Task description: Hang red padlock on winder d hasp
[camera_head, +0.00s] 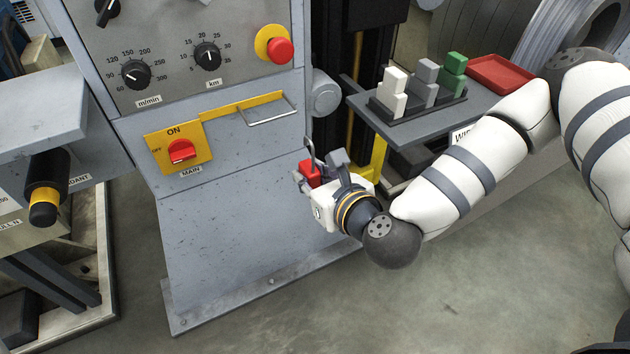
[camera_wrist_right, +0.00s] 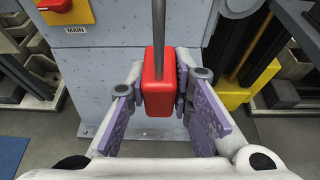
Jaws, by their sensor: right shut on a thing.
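The red padlock (camera_head: 313,174) is between the fingers of my right gripper (camera_head: 322,182), held in the air in front of the grey cabinet. In the right wrist view, the padlock body (camera_wrist_right: 158,82) is upright, with its steel shackle (camera_wrist_right: 158,35) rising above it. The purple-padded fingers of my right gripper (camera_wrist_right: 165,95) stand on either side of it. A hasp marked for winder d cannot be picked out. A label with cut-off text starting "WI" (camera_head: 462,136) sits partly behind my right arm. My left gripper is not in view.
The cabinet carries a yellow MAIN switch plate (camera_head: 167,155), a yellow strip (camera_head: 240,106) and a steel wire loop (camera_head: 271,112). A grey shelf (camera_head: 412,131) at right holds upright white, grey and green blocks and a red tray (camera_head: 502,73). Floor is clear below my right arm.

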